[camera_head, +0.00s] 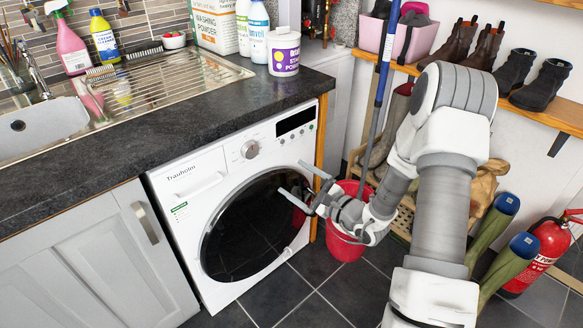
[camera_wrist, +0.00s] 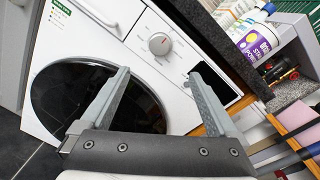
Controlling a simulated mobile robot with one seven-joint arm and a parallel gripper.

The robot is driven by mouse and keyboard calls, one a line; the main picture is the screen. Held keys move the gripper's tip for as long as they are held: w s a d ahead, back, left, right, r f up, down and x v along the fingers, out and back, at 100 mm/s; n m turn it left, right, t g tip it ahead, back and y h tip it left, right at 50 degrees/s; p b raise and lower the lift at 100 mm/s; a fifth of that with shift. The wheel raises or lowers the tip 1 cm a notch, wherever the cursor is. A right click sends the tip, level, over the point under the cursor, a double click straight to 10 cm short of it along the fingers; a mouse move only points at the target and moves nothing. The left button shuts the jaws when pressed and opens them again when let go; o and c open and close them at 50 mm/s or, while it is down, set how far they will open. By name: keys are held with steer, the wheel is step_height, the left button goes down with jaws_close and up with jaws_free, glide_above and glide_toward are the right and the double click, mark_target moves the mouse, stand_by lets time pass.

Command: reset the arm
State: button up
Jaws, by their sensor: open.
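My gripper (camera_head: 300,185) is open and empty, held in front of the right part of the washing machine door. In the wrist view my gripper (camera_wrist: 160,95) shows its two grey fingers spread wide with nothing between them. Behind them is the white washing machine (camera_head: 197,186) with its round dark door (camera_head: 245,235) shut. My arm reaches in from the lower right in the head view.
A red bucket (camera_head: 345,248) stands right behind my gripper, with a blue pole (camera_head: 383,80) near it. Olive wellies (camera_head: 490,235) and a red fire extinguisher (camera_head: 540,255) stand at right. Shoes sit on a wooden rack (camera_head: 560,122). The dark counter (camera_head: 200,120) edge is above the washer.

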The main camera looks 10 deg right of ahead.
steer(key=s+a+r+n+g+y, duration=0.4)
steer(key=s+a+r+n+g, duration=0.5)
steer(key=s+a+r+n, duration=0.15)
steer(key=s+a+r+n+g+h, duration=0.1)
steer(key=s+r+n+g+h, duration=0.2)
steer(key=s+n+g+h, duration=0.7)
steer(key=s+d+r+n+t+h, duration=0.2)
steer(key=s+d+r+t+h, duration=0.3)
steer(key=s+d+t, duration=0.5)
step_height(320, 180, up, 19)
steer(key=w+d+y+p, duration=0.1)
steer(key=p, duration=1.7)
steer(key=shift+w+f, duration=0.15)
steer(key=shift+w, duration=0.05)
steer(key=shift+d, duration=0.1)
